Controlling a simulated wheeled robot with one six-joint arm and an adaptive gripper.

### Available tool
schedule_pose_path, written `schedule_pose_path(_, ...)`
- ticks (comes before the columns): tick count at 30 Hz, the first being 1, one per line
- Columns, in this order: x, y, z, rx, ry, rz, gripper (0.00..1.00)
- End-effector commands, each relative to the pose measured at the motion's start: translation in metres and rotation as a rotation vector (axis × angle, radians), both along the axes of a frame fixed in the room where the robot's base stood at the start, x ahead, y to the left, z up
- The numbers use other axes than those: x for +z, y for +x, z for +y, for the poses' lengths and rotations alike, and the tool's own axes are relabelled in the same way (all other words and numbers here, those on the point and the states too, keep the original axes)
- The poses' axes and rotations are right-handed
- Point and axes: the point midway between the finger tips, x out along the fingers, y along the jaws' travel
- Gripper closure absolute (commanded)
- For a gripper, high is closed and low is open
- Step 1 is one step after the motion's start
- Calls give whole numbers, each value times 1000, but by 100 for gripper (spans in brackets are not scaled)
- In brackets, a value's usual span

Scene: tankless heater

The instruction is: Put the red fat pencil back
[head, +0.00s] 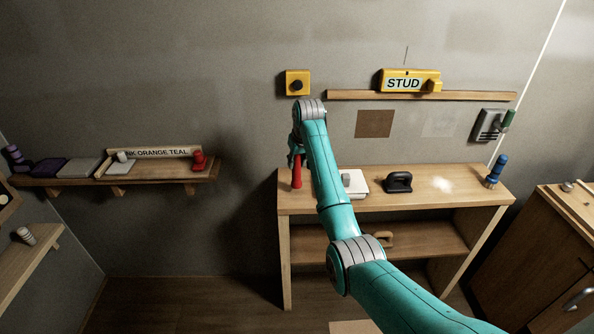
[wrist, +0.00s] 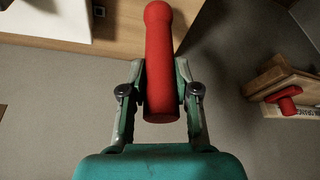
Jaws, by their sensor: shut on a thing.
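The red fat pencil (wrist: 159,65) is a thick red cylinder with a rounded, wider end. In the wrist view it lies between both fingers of my gripper (wrist: 160,100), which is shut on it. In the head view the red pencil (head: 297,176) hangs roughly upright below my gripper (head: 296,158), at the left end of the wooden bench (head: 450,185). I cannot tell whether its lower end touches the bench top. My arm hides part of the bench.
The bench holds a white block (head: 355,182), a black handled object (head: 398,182) and a blue upright tool (head: 497,171). A wall shelf (head: 180,174) at left carries a red object (head: 199,161) and a lettered strip (head: 155,153). The wall between shelf and bench is clear.

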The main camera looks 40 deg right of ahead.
Motion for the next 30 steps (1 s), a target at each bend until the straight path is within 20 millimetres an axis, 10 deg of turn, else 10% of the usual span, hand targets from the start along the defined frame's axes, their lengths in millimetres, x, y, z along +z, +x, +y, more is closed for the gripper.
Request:
schedule_pose_path(17,-36,0,0,0,0,1,100)
schedule_pose_path(18,-36,0,0,0,0,0,60)
schedule_pose_path(20,-35,0,0,0,0,1,44)
schedule_pose_path(30,-34,0,0,0,0,0,44)
